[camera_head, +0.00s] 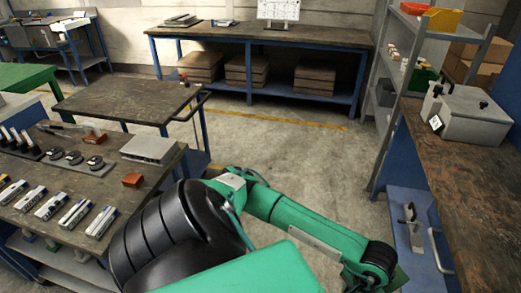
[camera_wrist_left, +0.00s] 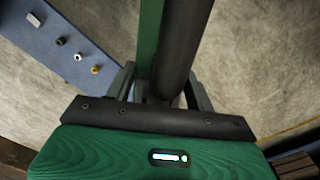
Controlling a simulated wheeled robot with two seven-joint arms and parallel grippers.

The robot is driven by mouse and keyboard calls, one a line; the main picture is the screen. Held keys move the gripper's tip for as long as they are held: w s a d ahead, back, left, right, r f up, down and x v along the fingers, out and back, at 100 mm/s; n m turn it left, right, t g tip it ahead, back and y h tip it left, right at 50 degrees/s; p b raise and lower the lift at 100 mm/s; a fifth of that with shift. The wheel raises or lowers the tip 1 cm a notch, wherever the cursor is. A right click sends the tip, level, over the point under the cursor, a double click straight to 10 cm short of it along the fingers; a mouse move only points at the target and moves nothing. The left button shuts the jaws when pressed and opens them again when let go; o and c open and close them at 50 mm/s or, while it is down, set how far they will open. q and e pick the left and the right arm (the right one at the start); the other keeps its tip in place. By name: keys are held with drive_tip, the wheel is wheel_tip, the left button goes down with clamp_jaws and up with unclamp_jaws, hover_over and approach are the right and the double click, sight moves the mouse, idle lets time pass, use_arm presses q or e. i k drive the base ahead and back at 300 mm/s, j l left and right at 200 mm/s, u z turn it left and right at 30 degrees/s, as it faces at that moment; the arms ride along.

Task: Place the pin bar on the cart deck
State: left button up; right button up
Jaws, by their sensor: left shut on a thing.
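My right gripper is in neither view.
A bench (camera_head: 60,185) at the left carries several instruments and a small orange block (camera_head: 132,180). A right bench (camera_head: 475,190) holds a grey case (camera_head: 470,113). A small red item (camera_head: 183,77) is at the deck's far corner. The middle floor is clear.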

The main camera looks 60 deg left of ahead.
sight(128, 92)
drive_tip(key=u, duration=1.15)
drive_tip(key=i+u, duration=0.4)
drive_tip(key=i, duration=0.35)
drive_tip(key=i+u, duration=0.15)
drive_tip(key=i, duration=0.9)
drive_tip(key=i+l+u, duration=0.15)
drive_tip(key=i, duration=0.9)
drive_tip(key=i+u, duration=0.25)
drive_tip(key=i, duration=0.3)
drive_tip(key=i+u, duration=0.25)
drive_tip(key=i, duration=0.25)
drive_tip(key=i+u, duration=0.1)
drive_tip(key=i, duration=1.05)
drive_tip(key=i+l+u, duration=0.15)
drive_tip(key=i, duration=1)
drive_tip(key=i+j+u, duration=0.1)
drive_tip(key=i+u, duration=0.6)
drive_tip(key=i+l+u, duration=0.15)
drive_tip(key=i+u, duration=0.15)
drive_tip(key=i, duration=0.2)
